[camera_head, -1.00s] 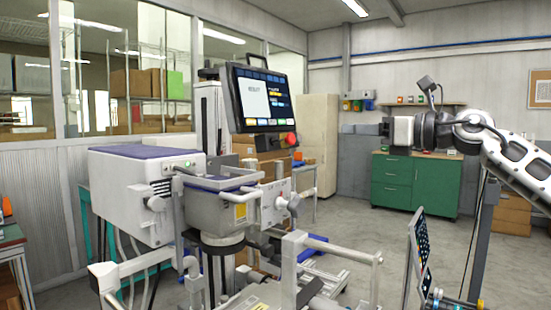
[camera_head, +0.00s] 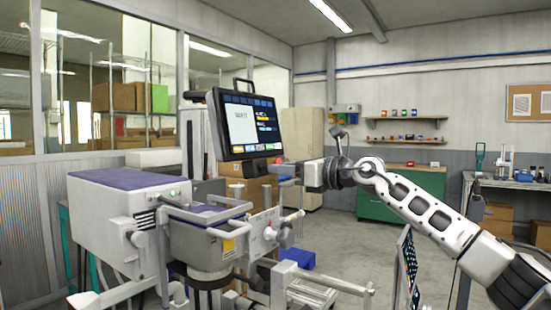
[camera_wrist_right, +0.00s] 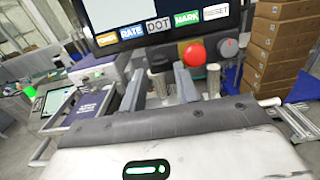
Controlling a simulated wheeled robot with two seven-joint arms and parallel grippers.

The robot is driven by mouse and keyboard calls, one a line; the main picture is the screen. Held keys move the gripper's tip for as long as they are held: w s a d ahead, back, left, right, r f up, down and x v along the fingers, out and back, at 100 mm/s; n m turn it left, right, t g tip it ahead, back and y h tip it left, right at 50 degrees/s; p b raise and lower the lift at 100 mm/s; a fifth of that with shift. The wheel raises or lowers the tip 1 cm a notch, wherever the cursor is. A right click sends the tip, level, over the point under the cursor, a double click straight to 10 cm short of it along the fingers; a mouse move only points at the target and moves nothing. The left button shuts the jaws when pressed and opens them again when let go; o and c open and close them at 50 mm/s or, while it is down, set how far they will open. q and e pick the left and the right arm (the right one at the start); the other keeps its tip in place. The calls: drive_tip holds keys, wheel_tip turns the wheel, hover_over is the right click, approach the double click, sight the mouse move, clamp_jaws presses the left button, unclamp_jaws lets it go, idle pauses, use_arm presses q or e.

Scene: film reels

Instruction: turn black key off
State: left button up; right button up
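The black key (camera_wrist_right: 159,60) shows in the right wrist view as a dark knob on the panel under the monitor screen (camera_wrist_right: 150,10), left of a red button (camera_wrist_right: 193,54). A grey knob (camera_wrist_right: 228,47) is right of the button. My right gripper (camera_wrist_right: 160,88) is open, with its two fingers apart and pointing at the panel; the black key lies between them in the picture. I cannot tell whether they touch it. In the head view my right gripper (camera_head: 284,170) is at the monitor's (camera_head: 246,125) lower right edge and hides most of the panel. My left gripper is not in view.
A white machine (camera_head: 115,215) with a purple top stands left of and below the monitor. Metal rails (camera_head: 320,283) are below the arm. Cardboard boxes (camera_wrist_right: 280,45) are stacked behind the panel. A green cabinet (camera_head: 378,207) stands at the back, with open floor before it.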

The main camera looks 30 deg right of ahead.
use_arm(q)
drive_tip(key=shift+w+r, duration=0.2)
use_arm(e)
drive_tip(key=x, duration=0.2)
drive_tip(key=shift+w+a, duration=0.1)
drive_tip(key=shift+w, duration=0.2)
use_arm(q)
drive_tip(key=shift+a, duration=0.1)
use_arm(e)
clamp_jaws()
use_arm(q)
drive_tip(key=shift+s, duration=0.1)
